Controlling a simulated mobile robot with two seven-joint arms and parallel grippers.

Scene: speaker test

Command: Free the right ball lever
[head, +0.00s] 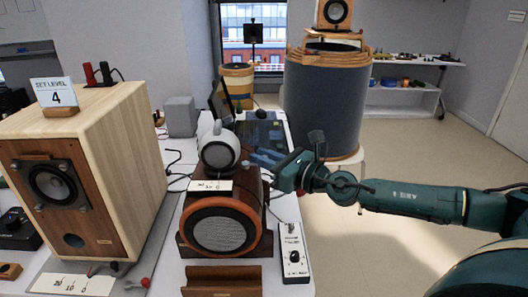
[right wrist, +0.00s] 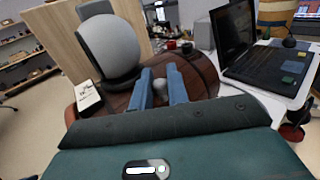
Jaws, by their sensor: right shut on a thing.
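A dark wooden speaker (head: 220,228) with a round orange-rimmed front stands on the white table. A large grey ball (head: 218,152) sits on its top, with a white scale card (head: 211,185) in front. My right gripper (head: 265,162) reaches in from the right to the speaker's top, beside the grey ball. In the right wrist view its two blue fingers (right wrist: 161,88) are shut on a small grey lever knob (right wrist: 160,85) on the dark wood. The lever's stem is hidden. The big grey ball (right wrist: 110,47) shows left of the fingers. My left gripper is not in view.
A pale wooden speaker (head: 130,150) with a "SET LEVEL 4" card (head: 54,92) stands at left. A white switch box (head: 292,252) lies right of the dark speaker. A laptop (right wrist: 262,50) is behind. A blue drum (head: 328,100) stands beyond the table.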

